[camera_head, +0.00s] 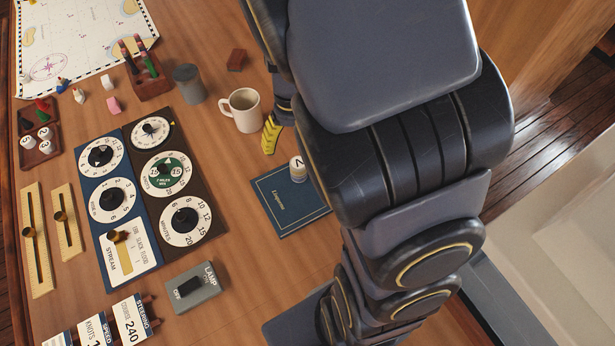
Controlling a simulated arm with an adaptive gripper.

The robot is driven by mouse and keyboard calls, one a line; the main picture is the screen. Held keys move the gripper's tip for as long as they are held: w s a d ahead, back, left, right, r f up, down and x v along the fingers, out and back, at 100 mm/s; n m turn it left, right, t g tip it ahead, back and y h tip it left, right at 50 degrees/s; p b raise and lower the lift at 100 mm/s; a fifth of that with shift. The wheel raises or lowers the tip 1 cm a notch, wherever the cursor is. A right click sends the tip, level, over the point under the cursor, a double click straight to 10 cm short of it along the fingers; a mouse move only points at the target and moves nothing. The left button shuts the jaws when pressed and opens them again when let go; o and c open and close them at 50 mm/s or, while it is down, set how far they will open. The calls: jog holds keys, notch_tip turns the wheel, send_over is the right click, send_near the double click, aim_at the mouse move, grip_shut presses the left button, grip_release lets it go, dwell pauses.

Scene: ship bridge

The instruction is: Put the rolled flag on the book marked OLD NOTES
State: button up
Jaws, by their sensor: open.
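My gripper (271,134) shows only in part, as a yellow ribbed finger just right of the white mug; my arm hides the rest. It is open, and nothing shows held in it. A dark blue book (284,212) lies flat below the gripper, its right edge close to my arm. Its small cover print is not legible as OLD NOTES. A short white cylinder marked 2 (298,170) stands at the book's upper right. I cannot surely identify the rolled flag; slim red, green and dark sticks stand in a wooden rack (151,87) at the upper left.
Dial panels (151,190) and a LAMP switch box (193,290) lie left of the book. A chart (85,40) covers the upper left. Bare wood lies between panels and book.

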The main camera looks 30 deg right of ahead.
jog(key=s+a+r+n, duration=0.1)
jog(key=s+a+r, duration=0.2)
jog(key=s+r, duration=0.3)
jog(key=s+a+r+g, duration=0.1)
jog(key=s+a+r, duration=0.2)
jog(key=s, duration=0.8)
notch_tip(320, 180, up, 3)
jog(key=shift+s+f+n+h, duration=0.1)
jog(key=shift+s+n+h, duration=0.2)
jog(key=shift+n, duration=0.1)
jog(key=shift+a, duration=0.15)
